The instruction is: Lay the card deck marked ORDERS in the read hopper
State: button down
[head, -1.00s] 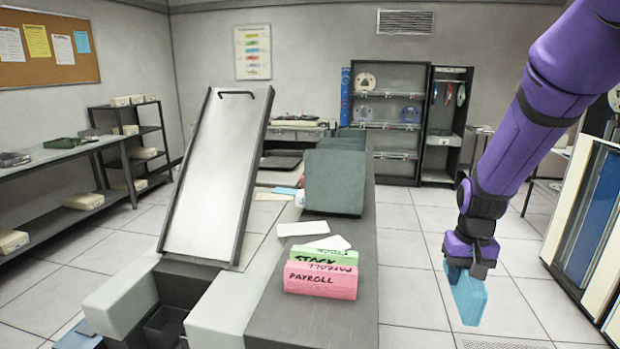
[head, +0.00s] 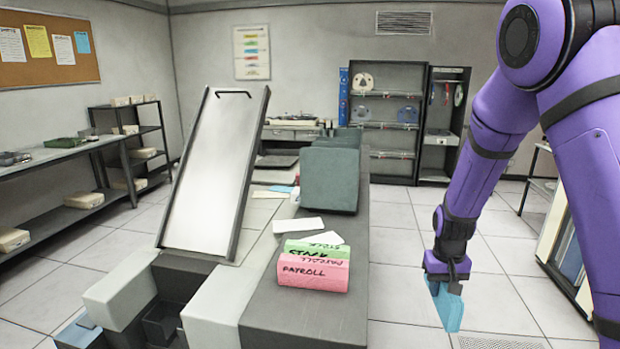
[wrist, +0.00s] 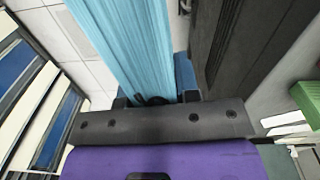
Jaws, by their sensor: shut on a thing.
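My gripper (head: 447,278) is shut on a light blue card deck (head: 446,306), which hangs below it over the floor, right of the machine. The deck fills the upper middle of the wrist view (wrist: 130,50); no marking is readable on it. A pink deck marked PAYROLL (head: 314,273) and a green deck (head: 317,251) lie on the dark machine top, the green one just behind the pink. A sloped pale metal tray (head: 215,175) with dark rails rises on the machine's left; no label shows whether it is the read hopper.
The dark machine top (head: 300,320) has bare room in front of the pink deck. A grey-green block (head: 330,178) stands behind white cards (head: 298,225) on it. A blue-panelled cabinet (head: 570,250) stands at the right. Open floor (head: 400,240) lies between machine and gripper.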

jog(key=w+a+f+n, duration=0.1)
jog(key=w+f, duration=0.3)
jog(key=f, duration=0.6)
